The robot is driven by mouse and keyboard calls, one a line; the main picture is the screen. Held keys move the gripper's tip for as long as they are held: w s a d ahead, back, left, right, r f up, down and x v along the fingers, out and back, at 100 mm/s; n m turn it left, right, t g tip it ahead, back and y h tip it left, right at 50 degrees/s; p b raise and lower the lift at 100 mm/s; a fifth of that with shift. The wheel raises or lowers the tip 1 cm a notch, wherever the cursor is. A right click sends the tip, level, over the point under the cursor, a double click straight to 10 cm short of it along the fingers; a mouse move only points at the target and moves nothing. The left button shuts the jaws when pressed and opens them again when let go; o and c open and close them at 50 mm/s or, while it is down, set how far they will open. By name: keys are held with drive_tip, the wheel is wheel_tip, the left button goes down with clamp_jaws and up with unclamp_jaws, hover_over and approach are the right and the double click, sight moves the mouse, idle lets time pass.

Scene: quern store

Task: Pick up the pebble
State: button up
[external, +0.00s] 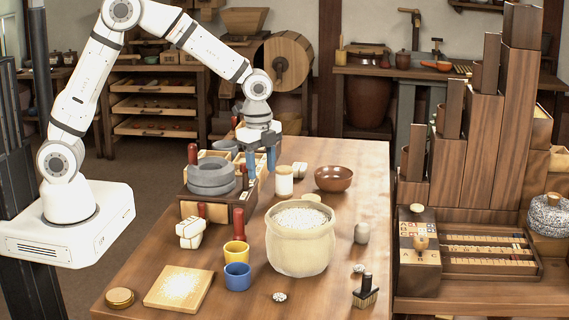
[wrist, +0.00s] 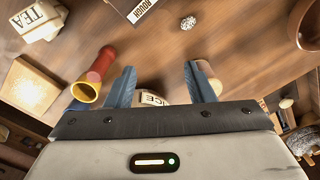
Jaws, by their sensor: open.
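Two small, pale speckled lumps that look like pebbles lie on the wooden table, one at the front (external: 280,297) and one farther right (external: 358,268). I cannot tell which is the pebble meant. In the wrist view the gap between the fingers (wrist: 160,72) holds nothing.
A big cream pot (external: 300,255) of white grains stands mid-table. A cream jar (external: 284,182) and brown bowl (external: 333,178) are right of my gripper. Grey quern stones (external: 211,178) are left. Cups (external: 237,275), a board (external: 165,298) and a brush (external: 366,297) are nearer the front.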

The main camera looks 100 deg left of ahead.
drive_tip(key=shift+m, duration=0.8)
drive_tip(key=w+a+f, duration=0.1)
drive_tip(key=a+f, duration=0.2)
drive_tip(key=f, duration=0.1)
drive_tip(key=w+a+f, duration=0.1)
drive_tip(key=a+f, duration=0.1)
drive_tip(key=shift+w+a+f, duration=0.3)
drive_tip(key=shift+w+a, duration=0.05)
wheel_tip(320, 180, down, 8)
drive_tip(key=shift+d+r+p, duration=0.1)
drive_tip(key=shift+p, duration=0.2)
drive_tip(key=c, duration=1.1)
